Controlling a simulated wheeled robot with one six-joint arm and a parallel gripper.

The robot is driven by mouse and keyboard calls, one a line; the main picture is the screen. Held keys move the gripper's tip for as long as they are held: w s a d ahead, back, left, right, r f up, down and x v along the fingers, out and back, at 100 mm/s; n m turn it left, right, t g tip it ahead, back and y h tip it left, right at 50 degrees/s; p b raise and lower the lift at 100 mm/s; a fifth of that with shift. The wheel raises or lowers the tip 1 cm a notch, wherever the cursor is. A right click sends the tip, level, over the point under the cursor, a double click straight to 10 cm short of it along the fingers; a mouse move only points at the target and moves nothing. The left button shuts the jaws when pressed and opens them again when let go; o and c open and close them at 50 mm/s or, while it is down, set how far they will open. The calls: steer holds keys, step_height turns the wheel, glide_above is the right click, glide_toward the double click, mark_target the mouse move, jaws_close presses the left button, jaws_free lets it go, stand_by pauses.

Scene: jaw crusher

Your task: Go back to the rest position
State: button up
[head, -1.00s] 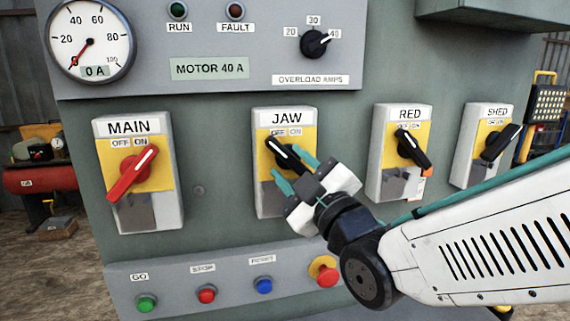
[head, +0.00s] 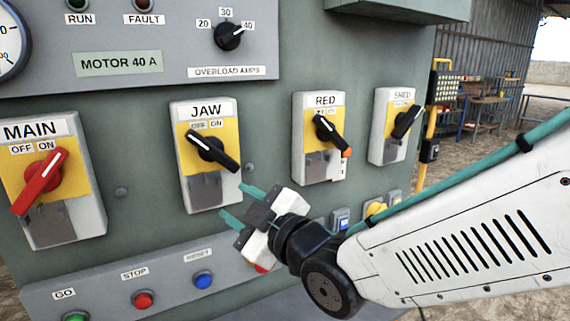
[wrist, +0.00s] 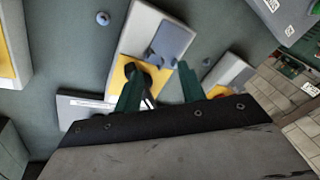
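My gripper (head: 241,204) has two teal fingers spread apart, with nothing between them. In the head view it is in front of the panel, just below and right of the JAW switch (head: 207,158). The JAW switch has a black handle that slants from upper left to lower right. In the wrist view the two fingers (wrist: 158,90) stand apart, with a switch box (wrist: 160,42) and its black handle behind them. The gripper looks clear of the handle in the head view.
The MAIN switch (head: 42,183) has a red handle tilted to the upper right. The RED switch (head: 320,140) and SHED switch (head: 396,125) stand to the right. Push buttons (head: 142,299) line the lower ledge.

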steer(key=s+d+f+m+g+h, duration=0.2)
steer(key=d+f+m+g+h, duration=0.45)
steer(key=d+f+h, duration=0.6)
steer(key=s+d+r+m+g, duration=0.2)
steer(key=s+d+m, duration=0.3)
steer(key=d, duration=0.7)
steer(key=s+d+r+m+g, duration=0.2)
steer(key=s+d+r+m, duration=0.2)
steer(key=s+d, duration=0.6)
steer(key=shift+s+d+m+h, duration=0.2)
steer(key=shift+d+m+h, duration=0.25)
steer(key=shift+d+m, duration=0.85)
